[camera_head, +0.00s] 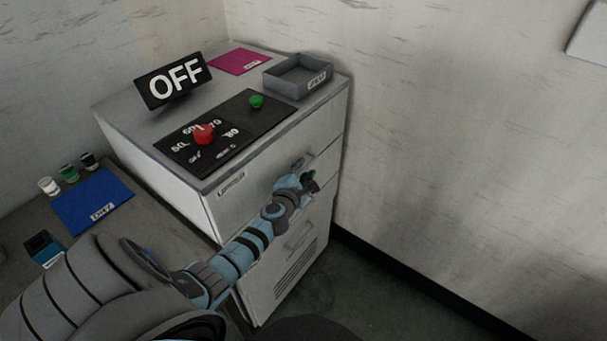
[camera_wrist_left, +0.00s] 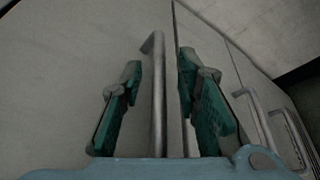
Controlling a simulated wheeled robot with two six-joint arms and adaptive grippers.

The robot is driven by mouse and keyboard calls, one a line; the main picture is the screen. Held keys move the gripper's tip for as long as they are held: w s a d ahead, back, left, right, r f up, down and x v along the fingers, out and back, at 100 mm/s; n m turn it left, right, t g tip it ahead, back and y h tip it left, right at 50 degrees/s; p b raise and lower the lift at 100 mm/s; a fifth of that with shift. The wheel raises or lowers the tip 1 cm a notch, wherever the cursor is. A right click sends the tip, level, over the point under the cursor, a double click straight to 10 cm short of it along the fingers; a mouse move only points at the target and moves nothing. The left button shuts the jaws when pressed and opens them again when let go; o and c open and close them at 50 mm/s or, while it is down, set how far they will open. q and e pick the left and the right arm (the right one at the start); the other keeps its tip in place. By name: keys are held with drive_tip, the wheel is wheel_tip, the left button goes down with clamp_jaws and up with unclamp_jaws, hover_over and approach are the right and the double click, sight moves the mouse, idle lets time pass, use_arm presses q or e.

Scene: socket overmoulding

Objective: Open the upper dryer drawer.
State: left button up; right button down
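The dryer is a grey-white cabinet with its upper drawer (camera_head: 245,199) looking shut, its front flush with the body. The upper drawer's bar handle (camera_head: 301,163) shows just above my left gripper (camera_head: 308,182), whose arm partly covers the drawer front. In the left wrist view the long bar handle (camera_wrist_left: 158,100) stands between the two green-padded fingers of my left gripper (camera_wrist_left: 157,68). The fingers are open, one on each side of the bar, with gaps visible; contact is not seen. My right gripper is not in view.
A lower drawer handle (camera_head: 298,241) sits below. On top are an OFF sign (camera_head: 174,81), a dial panel with a red knob (camera_head: 204,134) and green button (camera_head: 256,101), a grey tray (camera_head: 298,77) and a magenta mat (camera_head: 238,62). A wall (camera_head: 450,130) stands close on the right.

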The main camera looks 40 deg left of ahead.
use_arm(q)
drive_tip(key=shift+w+a, duration=0.1)
drive_tip(key=shift+w, duration=0.2)
clamp_jaws()
